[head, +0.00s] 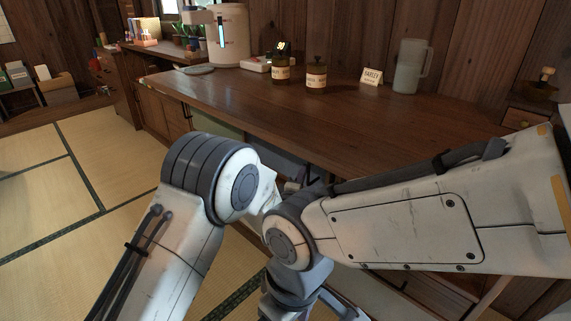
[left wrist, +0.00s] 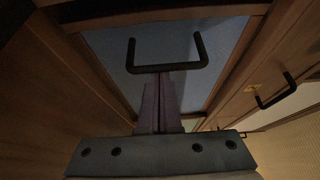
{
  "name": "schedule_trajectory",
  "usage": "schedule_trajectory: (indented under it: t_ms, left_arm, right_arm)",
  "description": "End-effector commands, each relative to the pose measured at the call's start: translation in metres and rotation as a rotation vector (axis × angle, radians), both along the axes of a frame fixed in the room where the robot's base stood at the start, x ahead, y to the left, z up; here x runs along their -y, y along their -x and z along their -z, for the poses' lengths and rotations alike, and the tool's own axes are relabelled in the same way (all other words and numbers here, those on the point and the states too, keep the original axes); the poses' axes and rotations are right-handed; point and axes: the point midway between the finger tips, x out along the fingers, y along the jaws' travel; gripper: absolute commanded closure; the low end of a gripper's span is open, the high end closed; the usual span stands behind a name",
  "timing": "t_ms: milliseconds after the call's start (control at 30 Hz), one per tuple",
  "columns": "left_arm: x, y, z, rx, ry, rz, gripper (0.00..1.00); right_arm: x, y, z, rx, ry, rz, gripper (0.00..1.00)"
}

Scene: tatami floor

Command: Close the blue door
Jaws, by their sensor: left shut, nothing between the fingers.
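The blue door (left wrist: 150,40) fills the upper middle of the left wrist view as a flat blue-grey panel between wooden edges. Its black bar handle (left wrist: 168,68) stands out from it. My left gripper (left wrist: 168,78) is shut and empty. Its fingertips point at the door and overlap the lower edge of the handle; I cannot tell if they touch. In the head view a bluish strip of the door (head: 290,168) shows under the counter, mostly hidden behind my arms. How far the door stands open is unclear. My right gripper's fingers are out of view.
The wooden counter (head: 230,95) carries two brown bottles, a small sign (head: 371,76), a pitcher (head: 407,66) and a dispenser (head: 228,35). The tatami floor (head: 90,170) is clear at left.

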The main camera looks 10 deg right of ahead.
Motion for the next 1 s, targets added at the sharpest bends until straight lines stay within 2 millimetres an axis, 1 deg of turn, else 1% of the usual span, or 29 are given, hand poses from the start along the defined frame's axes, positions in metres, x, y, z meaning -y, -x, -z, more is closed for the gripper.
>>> schedule_trajectory:
  t_ms: [33,133,400,767,867,1000]
  left_arm:
    - [0.007,0.008,0.001,-0.001,0.0,0.004,1.0]
    - [0.014,0.018,0.0,0.0,-0.001,0.003,1.0]
    - [0.024,0.028,0.0,0.0,0.0,0.006,1.0]
    - [0.027,0.03,0.001,0.0,-0.002,0.015,1.0]
    - [0.026,0.027,0.001,0.001,-0.002,0.015,1.0]
    - [0.018,0.014,0.002,0.002,0.001,0.009,1.0]
  right_arm:
    - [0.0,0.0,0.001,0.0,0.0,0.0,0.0]
    - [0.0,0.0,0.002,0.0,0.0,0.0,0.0]
    - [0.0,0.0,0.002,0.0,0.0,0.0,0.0]
    - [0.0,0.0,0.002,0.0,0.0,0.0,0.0]
    - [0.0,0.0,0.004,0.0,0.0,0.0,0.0]
    - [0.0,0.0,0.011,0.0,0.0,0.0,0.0]
